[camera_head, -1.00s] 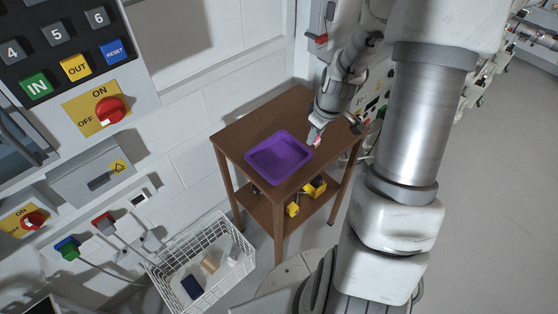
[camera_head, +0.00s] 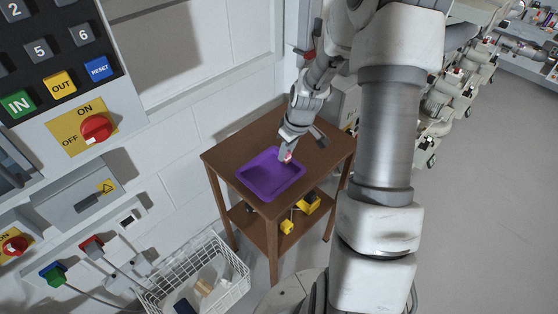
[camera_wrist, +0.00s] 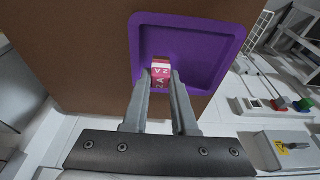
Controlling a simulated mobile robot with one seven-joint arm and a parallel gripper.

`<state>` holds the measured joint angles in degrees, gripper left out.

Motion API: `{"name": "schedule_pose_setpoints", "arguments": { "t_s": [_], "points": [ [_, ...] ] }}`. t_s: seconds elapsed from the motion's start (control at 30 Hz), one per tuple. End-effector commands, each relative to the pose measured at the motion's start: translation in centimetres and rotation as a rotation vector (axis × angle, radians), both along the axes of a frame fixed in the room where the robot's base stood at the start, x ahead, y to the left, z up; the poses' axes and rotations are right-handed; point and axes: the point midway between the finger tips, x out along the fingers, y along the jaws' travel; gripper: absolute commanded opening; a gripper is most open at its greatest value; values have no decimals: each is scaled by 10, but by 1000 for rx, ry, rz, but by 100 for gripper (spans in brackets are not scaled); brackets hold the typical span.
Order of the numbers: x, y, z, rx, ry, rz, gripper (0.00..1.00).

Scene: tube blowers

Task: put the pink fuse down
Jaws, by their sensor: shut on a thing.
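The pink fuse (camera_wrist: 160,74) is pink and white with "2A" markings and sits between my fingertips in the wrist view. In the head view only a small bit of it (camera_head: 288,156) shows at the fingertips. My gripper (camera_wrist: 161,88) is shut on it; it also shows in the head view (camera_head: 287,153). A purple tray (camera_head: 258,186) lies on the brown table. The gripper and fuse are over the tray's far right part in the head view. I cannot tell whether the fuse touches the tray floor.
The brown wooden table (camera_head: 226,151) has bare top around the tray, and a lower shelf with yellow tools (camera_head: 309,203). A white wire basket (camera_head: 240,281) with several items stands in front. A wall panel with switches (camera_head: 83,128) is at left.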

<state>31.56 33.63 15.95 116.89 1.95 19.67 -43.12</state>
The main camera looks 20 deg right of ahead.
Motion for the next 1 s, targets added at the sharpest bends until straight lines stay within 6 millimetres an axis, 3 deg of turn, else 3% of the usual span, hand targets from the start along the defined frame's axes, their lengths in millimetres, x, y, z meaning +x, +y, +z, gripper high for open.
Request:
{"name": "schedule_pose_setpoints", "arguments": {
  "t_s": [0.23,0.6,0.9,0.93,1.0],
  "points": [
    [25,11,-17,0,1,0,0],
    [25,12,-56,1,1,0,0],
    [25,12,-59,0,0,0,0],
    [25,11,-59,0,0,0,27],
    [25,12,-58,0,0,0,40]
  ]
}}
